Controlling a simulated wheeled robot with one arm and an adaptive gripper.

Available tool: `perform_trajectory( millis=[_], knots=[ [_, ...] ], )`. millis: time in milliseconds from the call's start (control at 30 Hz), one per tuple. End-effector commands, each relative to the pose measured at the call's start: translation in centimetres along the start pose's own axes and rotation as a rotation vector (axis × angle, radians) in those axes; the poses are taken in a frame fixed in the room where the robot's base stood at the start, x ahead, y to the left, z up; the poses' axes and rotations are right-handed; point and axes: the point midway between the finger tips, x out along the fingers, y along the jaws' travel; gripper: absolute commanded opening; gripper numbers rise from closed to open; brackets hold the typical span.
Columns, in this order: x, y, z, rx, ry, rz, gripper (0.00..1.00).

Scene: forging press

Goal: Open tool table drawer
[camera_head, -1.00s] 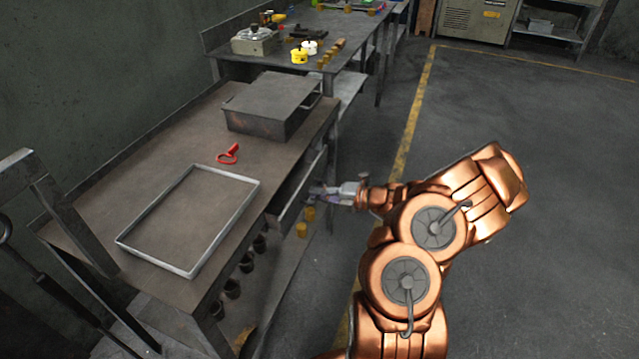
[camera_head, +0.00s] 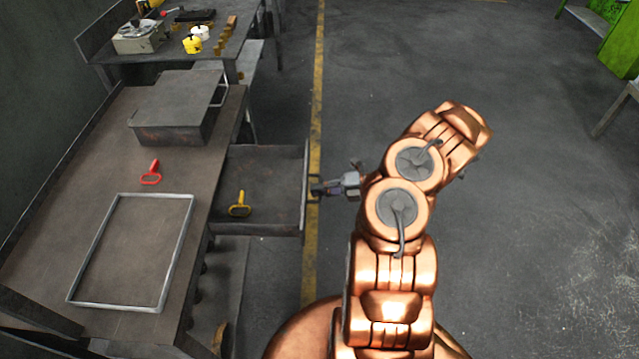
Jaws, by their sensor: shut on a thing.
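The tool table (camera_head: 95,165) stands at the left. Its drawer (camera_head: 275,170) is pulled out to the right, well clear of the table's side. A yellow-handled tool (camera_head: 239,205) lies inside the drawer near its front-left corner. My gripper (camera_head: 318,188) is at the outer front panel of the drawer and shut on its handle, which is mostly hidden by the fingers. My copper arm reaches to it from the right.
On the table top are a grey metal box (camera_head: 170,110), a red tool (camera_head: 151,174) and an empty metal frame (camera_head: 130,250). A second bench (camera_head: 165,45) with yellow and white items stands behind. The floor (camera_head: 520,200) to the right is clear.

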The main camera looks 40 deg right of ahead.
Motion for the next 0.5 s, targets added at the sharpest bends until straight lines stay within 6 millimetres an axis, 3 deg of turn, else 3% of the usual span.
perform_trajectory(
  millis=[433, 467, 500],
  knots=[
    [0.01, -0.06, -0.38, 0.0, 0.015, 0.001, 0.0],
    [0.0, -0.07, -0.39, 0.0, 0.015, 0.0, 0.13],
    [-0.01, -0.07, -0.38, 0.0, 0.015, 0.0, 0.17]
  ],
)
